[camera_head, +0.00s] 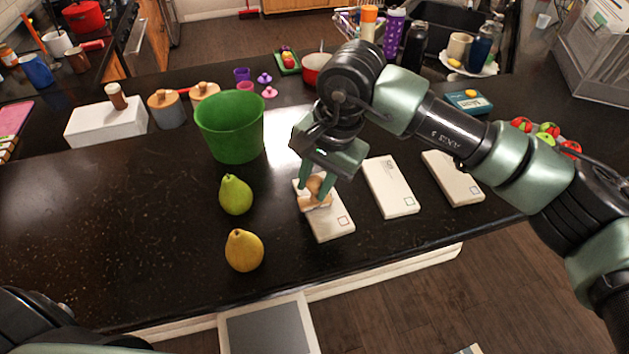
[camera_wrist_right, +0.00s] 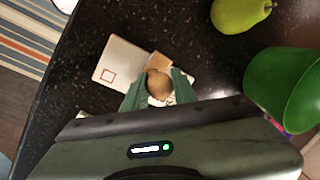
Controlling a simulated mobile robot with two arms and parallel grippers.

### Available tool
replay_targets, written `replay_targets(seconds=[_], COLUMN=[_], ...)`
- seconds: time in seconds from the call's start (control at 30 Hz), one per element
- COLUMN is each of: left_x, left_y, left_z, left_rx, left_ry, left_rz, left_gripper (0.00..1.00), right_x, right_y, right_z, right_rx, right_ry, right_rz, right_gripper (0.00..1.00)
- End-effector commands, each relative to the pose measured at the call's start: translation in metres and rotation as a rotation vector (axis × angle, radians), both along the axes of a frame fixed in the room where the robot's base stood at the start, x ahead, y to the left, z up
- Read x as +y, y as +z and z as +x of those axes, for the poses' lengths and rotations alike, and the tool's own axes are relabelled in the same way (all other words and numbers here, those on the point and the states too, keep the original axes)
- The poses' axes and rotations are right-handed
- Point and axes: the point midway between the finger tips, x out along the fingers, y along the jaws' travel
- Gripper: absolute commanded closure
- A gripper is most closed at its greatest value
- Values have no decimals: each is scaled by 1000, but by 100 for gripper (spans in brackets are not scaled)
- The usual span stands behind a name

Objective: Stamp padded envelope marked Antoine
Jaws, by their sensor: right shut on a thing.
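Three white padded envelopes lie in a row on the dark counter: the left one (camera_head: 335,225), the middle one (camera_head: 391,188) and the right one (camera_head: 453,179). Each has a small square outline near its near end; the names are too small to read. My right gripper (camera_head: 317,188) is shut on a wooden stamp (camera_head: 315,200) with a round knob. The stamp is over the far part of the left envelope; I cannot tell whether it touches. My left gripper is out of view.
A green bin (camera_head: 231,127), a green pear (camera_head: 235,195) and a yellow pear (camera_head: 244,250) stand left of the envelopes. A blue box (camera_head: 468,101) sits behind the right envelope.

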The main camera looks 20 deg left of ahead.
Motion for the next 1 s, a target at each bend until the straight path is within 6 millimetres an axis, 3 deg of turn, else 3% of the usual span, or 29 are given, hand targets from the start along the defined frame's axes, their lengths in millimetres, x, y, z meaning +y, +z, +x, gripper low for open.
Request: replay_targets(seconds=[0.7, 1.0], left_x=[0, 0], left_y=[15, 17], left_z=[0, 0], left_rx=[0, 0], left_ry=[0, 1], left_rz=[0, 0], left_gripper=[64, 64], right_x=[0, 0], right_y=[60, 70], right_z=[0, 0], right_rx=[-2, -2], right_ry=[0, 0], right_rz=[1, 2], right_gripper=[99, 99])
